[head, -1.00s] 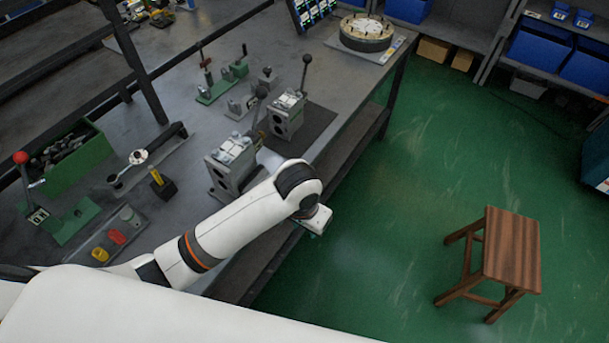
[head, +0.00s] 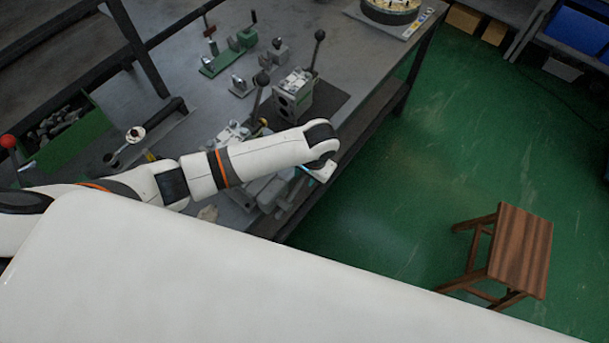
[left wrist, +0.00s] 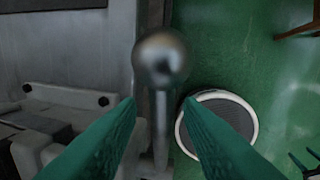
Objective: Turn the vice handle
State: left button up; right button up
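The vice handle, a metal bar with a round ball end (left wrist: 160,60), stands in the middle of the left wrist view. My left gripper (left wrist: 160,103) has its green fingers apart, one on each side of the bar, with gaps left and right. In the head view the grey vice (head: 272,190) is at the bench's front edge, partly hidden under my left arm. My left gripper (head: 322,172) is past that edge there, its fingers mostly hidden. Two small green prongs, apparently my right gripper (left wrist: 306,163), show spread at the left wrist view's lower right.
Valve blocks (head: 295,95) with black-knobbed levers stand on the bench behind my left arm. A green toggle clamp (head: 228,55) is farther back. A wooden stool (head: 520,250) stands on the green floor at right. The floor between bench and stool is clear.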

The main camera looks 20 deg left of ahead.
pick_arm(q)
jog(key=shift+a+f, duration=0.2)
jog(key=shift+f, duration=1.1)
jog(key=shift+c, duration=0.5)
jog(key=c, duration=0.6)
grip_shut()
pick_arm(e)
jog(key=shift+w+a+r, duration=0.1)
jog(key=shift+w, duration=0.65)
jog(key=shift+w, duration=0.1)
